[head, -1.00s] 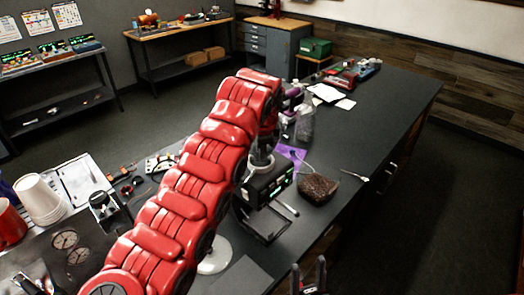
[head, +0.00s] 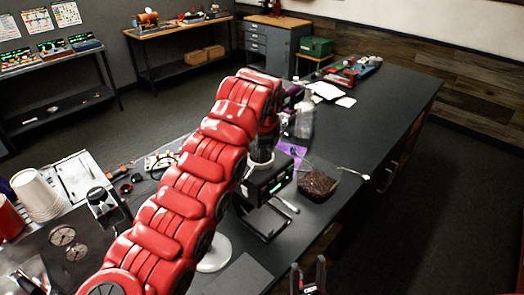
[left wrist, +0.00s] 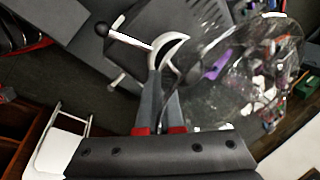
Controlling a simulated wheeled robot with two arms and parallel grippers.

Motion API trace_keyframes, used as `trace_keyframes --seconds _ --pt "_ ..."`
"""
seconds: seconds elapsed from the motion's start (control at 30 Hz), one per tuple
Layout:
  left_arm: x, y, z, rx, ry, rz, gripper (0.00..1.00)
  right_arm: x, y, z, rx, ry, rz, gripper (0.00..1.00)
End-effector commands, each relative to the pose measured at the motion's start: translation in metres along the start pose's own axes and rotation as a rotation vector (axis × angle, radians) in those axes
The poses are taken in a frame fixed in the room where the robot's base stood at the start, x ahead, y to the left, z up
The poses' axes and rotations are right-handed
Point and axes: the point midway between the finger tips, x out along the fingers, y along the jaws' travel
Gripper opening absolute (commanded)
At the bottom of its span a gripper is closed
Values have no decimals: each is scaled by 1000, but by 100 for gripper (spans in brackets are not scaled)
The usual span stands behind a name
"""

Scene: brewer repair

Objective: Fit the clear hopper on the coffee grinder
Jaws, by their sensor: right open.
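The coffee grinder (head: 268,183) appears as a dark body with a small lit display, half behind my red left arm. My left gripper (left wrist: 163,65) has its fingers close together at a white curved band (left wrist: 172,42); whether they grip it is unclear. In the head view the white band (head: 260,162) shows just above the grinder. A large clear, round-rimmed piece (left wrist: 248,75), probably the hopper, shows right of the fingers in the left wrist view; how it is supported is unclear. My right gripper (head: 308,276) is open and empty at the bottom of the head view.
A clear container (head: 304,120) stands behind a purple cloth (head: 291,152). A box of dark beans (head: 318,185) lies right of the grinder. White cups (head: 38,195) and a clipboard (head: 80,177) are at left.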

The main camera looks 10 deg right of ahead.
Motion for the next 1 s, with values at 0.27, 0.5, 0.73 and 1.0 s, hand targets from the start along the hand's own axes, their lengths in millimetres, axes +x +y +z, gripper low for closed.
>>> trace_keyframes --seconds 0.27,0.5,0.73,1.0 --pt "2 0 0 0 0 -2 0 -3 0 0 0 0 0 50" --pt "7 2 0 0 0 -2 0 -8 0 1 0 0 0 50" --pt "8 2 0 0 1 -2 0 -9 0 2 0 0 0 50" --pt "8 3 0 0 0 -1 34 -9 0 2 0 0 0 50"
